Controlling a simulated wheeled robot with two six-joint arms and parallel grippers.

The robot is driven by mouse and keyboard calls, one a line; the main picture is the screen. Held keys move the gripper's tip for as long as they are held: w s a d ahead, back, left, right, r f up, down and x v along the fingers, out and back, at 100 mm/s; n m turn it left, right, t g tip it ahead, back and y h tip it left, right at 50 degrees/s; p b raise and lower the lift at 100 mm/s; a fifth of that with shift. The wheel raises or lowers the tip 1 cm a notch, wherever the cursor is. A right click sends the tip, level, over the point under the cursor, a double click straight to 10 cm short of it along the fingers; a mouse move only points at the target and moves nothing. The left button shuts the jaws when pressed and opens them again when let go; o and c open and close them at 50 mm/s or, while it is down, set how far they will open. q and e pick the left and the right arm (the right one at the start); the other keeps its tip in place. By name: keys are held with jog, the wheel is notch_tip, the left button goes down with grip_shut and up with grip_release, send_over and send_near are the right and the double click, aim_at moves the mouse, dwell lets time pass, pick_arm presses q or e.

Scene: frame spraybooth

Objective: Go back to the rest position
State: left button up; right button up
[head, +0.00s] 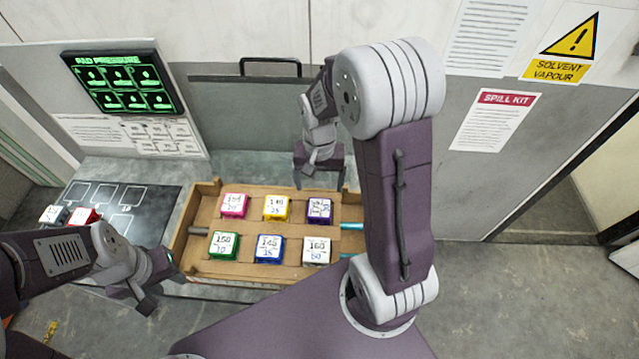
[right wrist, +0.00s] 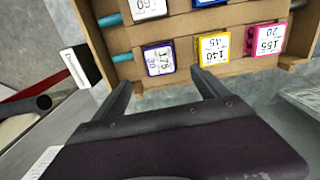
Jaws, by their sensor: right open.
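My right gripper (head: 319,183) is open above the back right part of the cardboard tray (head: 208,190). In the right wrist view its two fingers (right wrist: 162,84) are spread with nothing held between them. A purple block (right wrist: 159,58) labelled 175 lies in the tray just beyond the fingertips, apart from them. My left gripper (head: 160,288) hangs low at the tray's front left, with its two dark fingers apart and nothing seen between them.
The tray also holds pink (head: 234,205), yellow (head: 276,207), green (head: 224,245), blue (head: 269,248) and white (head: 316,250) blocks. A dark board (head: 150,196) with outlined squares is at left, with a red block (head: 84,216) and a grey-white block (head: 54,214). A pressure screen (head: 122,83) stands behind.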

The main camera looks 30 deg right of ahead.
jog(key=s+a+n+t, duration=0.1)
jog(key=s+a+n, duration=0.45)
jog(key=s, duration=0.35)
jog(key=f+b, duration=0.4)
jog(key=b, duration=0.1)
jog(key=d+f+b, duration=0.1)
jog(key=f+b, duration=0.1)
jog(key=f, duration=0.1)
jog(key=shift+w+b, duration=0.4)
jog(key=shift+a+f, duration=0.1)
jog(key=shift+r+p, duration=0.35)
